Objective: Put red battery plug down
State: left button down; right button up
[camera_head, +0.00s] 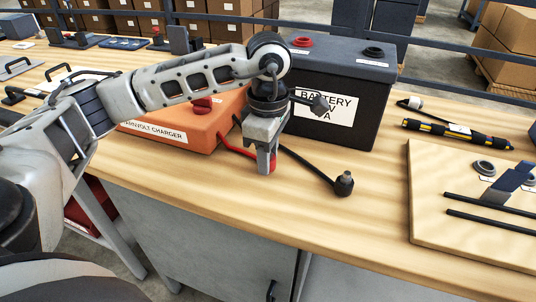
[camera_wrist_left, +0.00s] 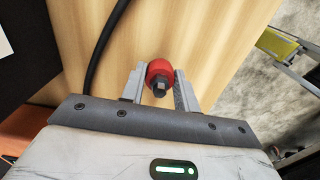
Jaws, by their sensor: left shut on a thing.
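The red battery plug (camera_wrist_left: 159,72) is between the two fingers of my left gripper (camera_wrist_left: 160,90) in the left wrist view. In the head view my left gripper (camera_head: 268,162) points down just above or at the wooden workbench, shut on the red plug (camera_head: 272,166), which is mostly hidden behind the fingers. I cannot tell whether the plug touches the bench. The red cable (camera_head: 234,146) runs from it toward the orange charger (camera_head: 188,128). A black plug (camera_head: 344,184) lies on the bench to the right, on a black cable. My right gripper is not in view.
The black battery (camera_head: 366,100) stands behind my left gripper, with a red terminal (camera_head: 302,42) and a black terminal (camera_head: 373,51) on top. A wooden board (camera_head: 440,220) and a yellow-black tool (camera_head: 457,133) lie at the right. The bench's front strip is mostly clear.

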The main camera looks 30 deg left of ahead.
pick_arm(q)
jog(key=shift+f, duration=0.3)
jog(key=shift+f, duration=0.15)
jog(key=c, duration=1.1)
grip_release()
jog(key=shift+o, duration=0.2)
